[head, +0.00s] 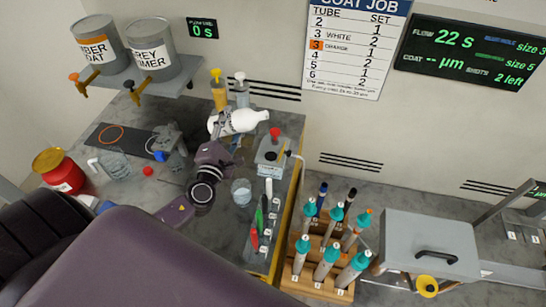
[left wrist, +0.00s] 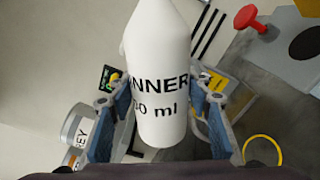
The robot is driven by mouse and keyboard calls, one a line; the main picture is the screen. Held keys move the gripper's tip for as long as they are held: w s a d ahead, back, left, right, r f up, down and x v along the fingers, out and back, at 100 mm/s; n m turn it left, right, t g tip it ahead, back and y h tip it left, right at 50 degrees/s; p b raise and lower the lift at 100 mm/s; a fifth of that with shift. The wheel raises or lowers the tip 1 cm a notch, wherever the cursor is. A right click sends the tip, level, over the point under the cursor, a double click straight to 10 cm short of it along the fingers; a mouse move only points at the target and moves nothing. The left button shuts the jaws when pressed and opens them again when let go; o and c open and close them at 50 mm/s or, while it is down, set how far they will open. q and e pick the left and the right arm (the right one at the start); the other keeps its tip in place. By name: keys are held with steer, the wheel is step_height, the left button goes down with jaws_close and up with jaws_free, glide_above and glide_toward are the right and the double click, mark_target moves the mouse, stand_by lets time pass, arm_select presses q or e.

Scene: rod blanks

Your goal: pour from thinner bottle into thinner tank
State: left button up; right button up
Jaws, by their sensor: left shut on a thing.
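The white thinner bottle (head: 240,121) is above the back of the left bench, tilted nearly level in the head view, its narrower end to the right. In the left wrist view the bottle (left wrist: 160,85) shows part of its "THINNER" label; its top is cut off. My left gripper (head: 222,134) is shut on it, and its blue-grey fingers (left wrist: 163,112) flank the bottle. A grey box with a red knob (head: 270,154) stands right of the bottle and apart from it; no label is readable, so I cannot tell if it is the thinner tank. My right gripper is not in view.
A clear cup (head: 241,191) and several marker-like tools (head: 262,220) stand near the bench's right edge. Yellow-topped (head: 218,91) and white-topped (head: 241,91) bottles stand behind. Paint cans sit on a shelf (head: 165,83). A wooden rack of tubes (head: 325,270) is at the right.

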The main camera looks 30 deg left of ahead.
arm_select(q)
steer(key=shift+r, duration=0.2)
steer(key=shift+a+m+p, duration=0.15)
steer(key=shift+m+p, duration=0.25)
steer(key=shift+p, duration=0.05)
steer(key=shift+r, duration=0.15)
steer(key=shift+p, duration=0.3)
steer(key=shift+a+m, duration=0.1)
steer(key=shift+m, duration=0.2)
steer(key=shift+r+p, duration=0.1)
steer(key=shift+p, duration=0.2)
steer(key=shift+m+p, duration=0.3)
steer(key=shift+s+a+r+m+p, duration=0.1)
steer(key=shift+r+m+p, duration=0.1)
steer(key=shift+m+p, duration=0.35)
stand_by(2.0)
steer(key=shift+f, duration=0.1)
